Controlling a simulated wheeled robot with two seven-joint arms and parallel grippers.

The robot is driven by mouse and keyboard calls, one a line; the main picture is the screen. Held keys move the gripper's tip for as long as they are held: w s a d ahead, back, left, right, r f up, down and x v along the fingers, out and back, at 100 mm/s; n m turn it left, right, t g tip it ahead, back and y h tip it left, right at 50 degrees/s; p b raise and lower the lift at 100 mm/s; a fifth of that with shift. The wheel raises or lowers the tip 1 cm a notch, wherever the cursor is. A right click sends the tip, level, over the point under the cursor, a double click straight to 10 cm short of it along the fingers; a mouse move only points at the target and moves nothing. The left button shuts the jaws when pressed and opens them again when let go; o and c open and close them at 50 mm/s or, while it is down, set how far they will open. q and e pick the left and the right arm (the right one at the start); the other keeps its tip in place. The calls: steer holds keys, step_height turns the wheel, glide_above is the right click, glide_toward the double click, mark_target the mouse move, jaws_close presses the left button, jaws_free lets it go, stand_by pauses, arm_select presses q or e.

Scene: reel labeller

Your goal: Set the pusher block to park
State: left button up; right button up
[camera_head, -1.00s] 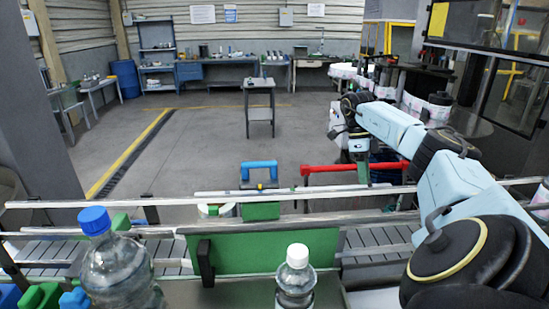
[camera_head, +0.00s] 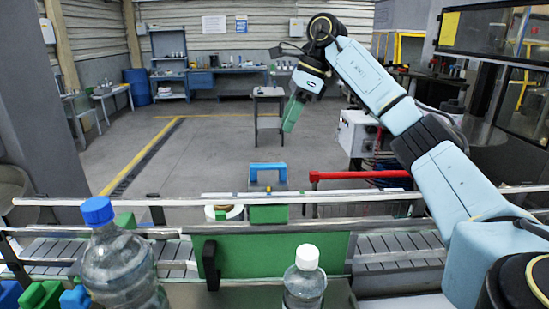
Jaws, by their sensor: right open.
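What looks like the pusher block is a green block (camera_head: 268,213) with a blue U-shaped handle (camera_head: 268,166), standing upright at the conveyor's far rail. Its lower part is hidden behind the rail and a large green plate (camera_head: 270,255). My right gripper (camera_head: 291,118), with green fingers, is raised beyond the conveyor. In the picture it is above and slightly right of the blue handle, apart from it. It is open, and nothing shows between its fingers. My left gripper is not in view.
A red bar (camera_head: 360,175) lies right of the blue handle. A white reel (camera_head: 224,212) sits left of the block. A blue-capped bottle (camera_head: 118,265) and a white-capped bottle (camera_head: 304,284) stand in front. Rails (camera_head: 100,202) run along the conveyor. Floor beyond is open.

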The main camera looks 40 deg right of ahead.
mark_target(269, 164)
steer(key=x, duration=1)
steer(key=shift+f, duration=0.4)
jaws_close()
